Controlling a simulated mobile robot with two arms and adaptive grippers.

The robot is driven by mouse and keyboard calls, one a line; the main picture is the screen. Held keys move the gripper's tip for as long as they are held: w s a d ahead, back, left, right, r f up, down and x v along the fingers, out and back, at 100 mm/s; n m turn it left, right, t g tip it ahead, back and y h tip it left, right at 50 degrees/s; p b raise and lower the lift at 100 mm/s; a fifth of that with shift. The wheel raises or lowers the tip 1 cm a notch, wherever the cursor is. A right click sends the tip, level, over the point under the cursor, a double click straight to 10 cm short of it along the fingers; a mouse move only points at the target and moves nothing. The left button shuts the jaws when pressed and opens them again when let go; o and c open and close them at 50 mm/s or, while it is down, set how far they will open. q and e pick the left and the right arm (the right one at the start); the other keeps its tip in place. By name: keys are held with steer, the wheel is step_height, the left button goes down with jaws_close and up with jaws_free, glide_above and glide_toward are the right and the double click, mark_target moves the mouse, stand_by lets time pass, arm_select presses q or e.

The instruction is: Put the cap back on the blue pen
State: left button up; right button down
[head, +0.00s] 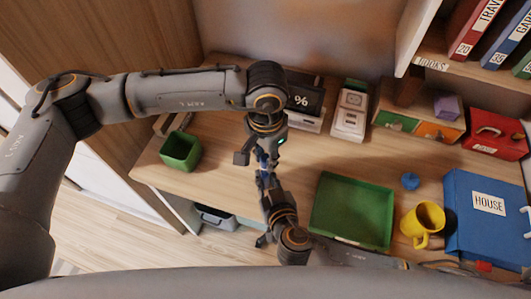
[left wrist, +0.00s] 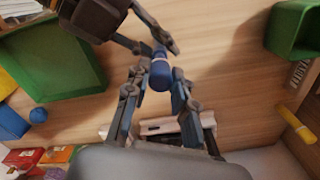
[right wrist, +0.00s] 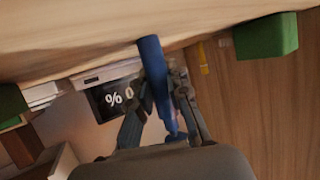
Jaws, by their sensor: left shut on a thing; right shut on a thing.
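My left gripper (head: 262,158) comes down over the desk and is shut on a short blue piece that looks like the cap (left wrist: 160,76). Its rounded end and a paler band show in the left wrist view. My right gripper (head: 266,181) is just below it and is shut on the blue pen (right wrist: 151,58), a long blue barrel in the right wrist view. Pen and cap are close together and roughly in line between the two grippers. The fingers hide part of the join, so I cannot tell whether the cap is seated.
A green tray (head: 318,218) lies right of the grippers, with a blue ball (head: 410,181) and yellow mug (head: 423,222) beyond. A green cup (head: 180,151) stands left. A % display (head: 303,98) is behind. A yellow stick (left wrist: 294,122) shows in the left wrist view.

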arm_select(q)
steer(key=shift+f, duration=0.9)
steer(key=shift+f, duration=0.6)
steer(key=o, duration=0.8)
step_height(320, 180, up, 12)
stand_by(0.4)
